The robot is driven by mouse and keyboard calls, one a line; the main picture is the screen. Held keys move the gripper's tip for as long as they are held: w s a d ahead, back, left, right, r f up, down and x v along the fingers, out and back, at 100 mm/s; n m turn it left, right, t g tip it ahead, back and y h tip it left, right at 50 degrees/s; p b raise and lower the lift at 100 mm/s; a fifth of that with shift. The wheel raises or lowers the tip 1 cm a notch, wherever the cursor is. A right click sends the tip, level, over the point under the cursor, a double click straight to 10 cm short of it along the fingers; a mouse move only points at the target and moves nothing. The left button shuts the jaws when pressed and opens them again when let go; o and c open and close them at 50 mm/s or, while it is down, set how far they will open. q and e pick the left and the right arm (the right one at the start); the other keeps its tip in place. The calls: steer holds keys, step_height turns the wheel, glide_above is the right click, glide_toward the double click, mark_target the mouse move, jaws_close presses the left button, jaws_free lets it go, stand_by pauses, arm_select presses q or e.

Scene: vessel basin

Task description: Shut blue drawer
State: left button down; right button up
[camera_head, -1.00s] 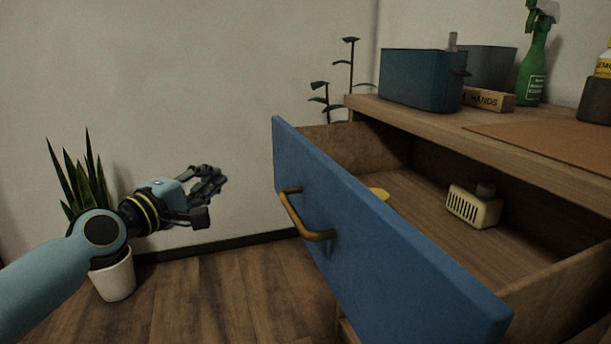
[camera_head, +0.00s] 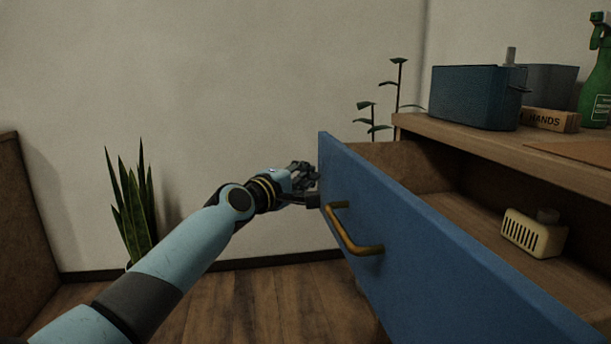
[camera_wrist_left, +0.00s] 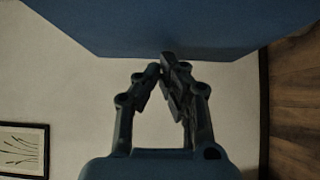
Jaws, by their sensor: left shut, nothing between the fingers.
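The blue drawer (camera_head: 420,245) stands pulled out of the wooden cabinet, with a brass handle (camera_head: 348,232) on its front. Its blue front also fills the top of the left wrist view (camera_wrist_left: 170,25). My left gripper (camera_head: 316,184) is shut and empty at the far left edge of the drawer front. In the left wrist view its closed fingertips (camera_wrist_left: 165,62) lie close to the blue panel near its edge; I cannot tell if they touch. My right gripper is not in view.
Inside the drawer lies a cream slotted item (camera_head: 533,233). On the cabinet top (camera_head: 480,140) stand a dark blue box (camera_head: 475,97), a "HANDS" block (camera_head: 549,120) and a green spray bottle (camera_head: 597,75). A potted plant (camera_head: 135,210) stands by the wall. The floor (camera_head: 260,300) before the drawer is clear.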

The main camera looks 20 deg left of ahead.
mark_target(397, 165)
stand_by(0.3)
arm_select(q)
steer(key=w+d, duration=0.1)
steer(key=d, duration=0.1)
steer(key=w+d, duration=0.2)
steer(key=d, duration=0.1)
steer(key=w+d, duration=0.2)
steer(key=shift+d, duration=0.15)
steer(key=w+d, duration=0.2)
steer(key=d, duration=0.1)
steer(key=w+d+b, duration=0.1)
steer(key=w+d, duration=0.1)
steer(key=d, duration=0.1)
steer(key=w+d, duration=0.2)
steer(key=d, duration=0.1)
steer(key=shift+b, duration=0.3)
steer(key=shift+w+d, duration=0.3)
steer(key=shift+d, duration=0.1)
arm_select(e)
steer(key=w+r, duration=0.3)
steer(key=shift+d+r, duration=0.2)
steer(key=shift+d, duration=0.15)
arm_select(q)
steer(key=shift+r, duration=0.15)
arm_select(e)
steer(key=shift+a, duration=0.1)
